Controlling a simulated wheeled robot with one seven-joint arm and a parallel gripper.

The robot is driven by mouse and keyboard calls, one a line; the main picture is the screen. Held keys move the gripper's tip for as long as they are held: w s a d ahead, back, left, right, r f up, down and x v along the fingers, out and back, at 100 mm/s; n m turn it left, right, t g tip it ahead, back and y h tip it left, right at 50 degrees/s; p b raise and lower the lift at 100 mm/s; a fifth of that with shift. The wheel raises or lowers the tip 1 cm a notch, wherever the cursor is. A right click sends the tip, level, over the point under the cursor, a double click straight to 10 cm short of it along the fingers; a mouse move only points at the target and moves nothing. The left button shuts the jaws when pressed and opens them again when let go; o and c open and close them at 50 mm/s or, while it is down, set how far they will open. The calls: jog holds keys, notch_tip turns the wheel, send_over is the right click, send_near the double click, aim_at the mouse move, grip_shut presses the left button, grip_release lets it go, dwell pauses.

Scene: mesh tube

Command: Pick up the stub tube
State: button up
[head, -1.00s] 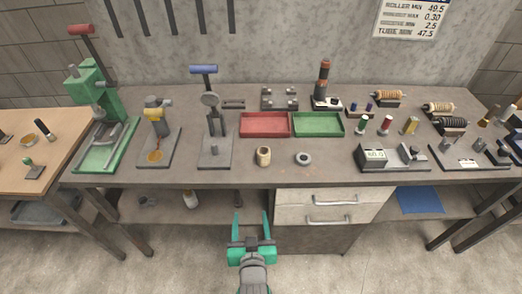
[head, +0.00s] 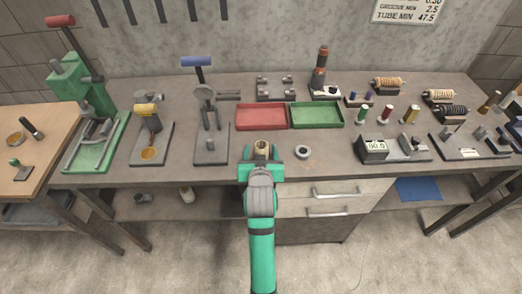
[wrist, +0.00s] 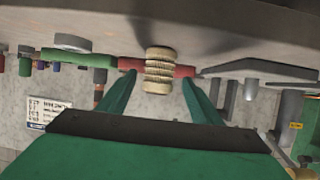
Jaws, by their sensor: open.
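A short tan tube (head: 262,146), which I take to be the stub tube, stands upright near the front edge of the workbench (head: 350,172). My gripper (head: 261,150) is open, with one finger on each side of the tube in the head view; its lower part is hidden by my gripper. In the wrist view, which is upside down, the tube (wrist: 158,70) looks cream and ribbed. It lies between the open fingertips (wrist: 158,80), with a visible gap on both sides. I cannot tell exactly how deep it is between them.
A grey ring (head: 302,152) lies close to the right of the tube. A red tray (head: 262,128) and a green tray (head: 317,125) lie behind. A press stand (head: 210,145) is to the left and a small box with a display (head: 374,150) to the right.

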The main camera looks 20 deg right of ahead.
aim_at(262, 145)
jog(key=shift+x, duration=2.9)
jog(key=shift+d, duration=0.15)
jog(key=shift+r, duration=0.1)
jog(key=shift+c, duration=0.4)
jog(key=c, duration=1.1)
jog(key=shift+c, duration=0.2)
